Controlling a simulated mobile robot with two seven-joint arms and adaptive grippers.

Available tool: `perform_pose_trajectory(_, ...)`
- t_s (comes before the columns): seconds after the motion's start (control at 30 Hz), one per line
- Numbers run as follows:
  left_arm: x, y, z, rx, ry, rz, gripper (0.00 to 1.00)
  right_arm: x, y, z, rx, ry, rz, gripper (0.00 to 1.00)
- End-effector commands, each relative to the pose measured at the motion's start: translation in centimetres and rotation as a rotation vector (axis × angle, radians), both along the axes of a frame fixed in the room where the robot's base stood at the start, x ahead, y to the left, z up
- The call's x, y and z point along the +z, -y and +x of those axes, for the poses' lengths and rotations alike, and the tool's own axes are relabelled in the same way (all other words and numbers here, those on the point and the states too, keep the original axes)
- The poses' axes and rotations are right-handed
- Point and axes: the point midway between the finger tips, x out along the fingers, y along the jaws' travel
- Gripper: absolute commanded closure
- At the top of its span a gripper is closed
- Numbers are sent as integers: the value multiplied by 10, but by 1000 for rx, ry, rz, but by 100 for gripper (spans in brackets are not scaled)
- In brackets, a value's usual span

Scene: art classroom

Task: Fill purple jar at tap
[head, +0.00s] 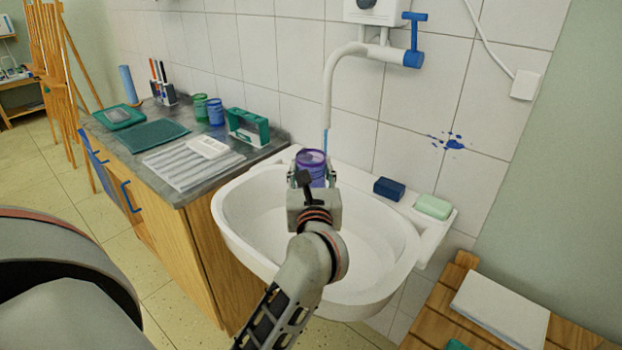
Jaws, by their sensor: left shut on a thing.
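The purple jar (312,172) is upright over the white sink basin (234,238). My left gripper (311,180) is shut on it, with one finger on each side. The gripper and wrist hide the jar's lower part. The white tap (328,95) curves down from the wall, its spout end just above and slightly right of the jar's mouth. A thin blue stream of water (326,140) shows below the spout and meets the jar's right rim in the picture; I cannot tell whether it falls inside. The tap's blue handle (413,40) is at the right. My right gripper is out of view.
A dark blue block (389,188) and a pale green soap bar (433,206) lie on the sink's back ledge. The counter (216,172) at left holds green and blue jars (207,108), a teal-and-white box (248,128) and trays. A wooden slatted bench (444,300) stands at lower right.

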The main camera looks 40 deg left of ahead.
Motion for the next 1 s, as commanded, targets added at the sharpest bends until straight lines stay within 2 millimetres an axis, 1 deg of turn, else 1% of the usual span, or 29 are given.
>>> perform_pose_trajectory(0.23,1,0,0,0,2,1,82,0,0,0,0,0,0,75)
perform_pose_trajectory(0.33,1,1,-4,0,2,2,82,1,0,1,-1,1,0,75)
perform_pose_trajectory(1.0,1,8,-52,-1,2,1,82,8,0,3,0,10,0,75)
